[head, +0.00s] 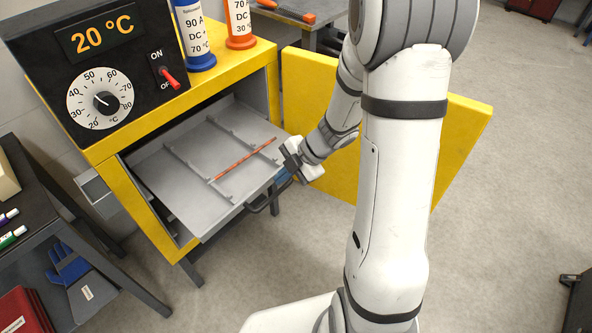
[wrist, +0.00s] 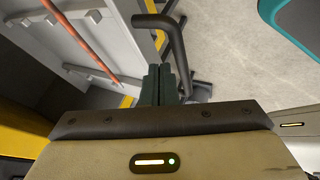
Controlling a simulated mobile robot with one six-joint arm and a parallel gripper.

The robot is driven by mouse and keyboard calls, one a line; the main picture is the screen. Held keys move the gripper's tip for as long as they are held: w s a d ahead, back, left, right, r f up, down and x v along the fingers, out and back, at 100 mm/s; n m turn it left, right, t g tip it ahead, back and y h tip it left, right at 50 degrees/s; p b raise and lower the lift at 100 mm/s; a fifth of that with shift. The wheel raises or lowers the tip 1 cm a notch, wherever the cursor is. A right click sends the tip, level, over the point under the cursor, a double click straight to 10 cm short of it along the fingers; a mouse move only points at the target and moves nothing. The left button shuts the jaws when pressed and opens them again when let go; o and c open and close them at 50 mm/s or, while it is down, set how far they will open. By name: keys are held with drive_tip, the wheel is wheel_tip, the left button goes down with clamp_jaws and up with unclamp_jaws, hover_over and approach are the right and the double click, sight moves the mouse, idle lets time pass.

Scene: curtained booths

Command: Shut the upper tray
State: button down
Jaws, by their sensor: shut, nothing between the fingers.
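A grey metal tray (head: 165,188) is pulled part way out of the yellow oven cabinet (head: 120,200), through its open front. Two ribbed rests stand on it, with one thin orange rod (head: 245,160) lying across them. The tray also shows at the left of the wrist view (wrist: 60,50). Its dark bar handle (head: 262,207) projects from the front edge and curves across the wrist view (wrist: 178,40). My gripper (head: 283,178) is at the tray's front right, by the handle. Its fingers (wrist: 162,82) are shut and empty, close beside the handle; I cannot tell whether they touch it.
The yellow door (head: 455,130) stands wide open at the right, behind my arm. A control panel (head: 95,65) reads 20 °C. Two labelled canisters (head: 240,22) stand on the cabinet top. A dark shelf cart (head: 40,185) is at the left. The floor at the right is mostly clear.

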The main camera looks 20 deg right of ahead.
drive_tip(key=x, duration=0.2)
drive_tip(key=shift+a+f+b, duration=0.25)
drive_tip(key=shift+b, duration=0.05)
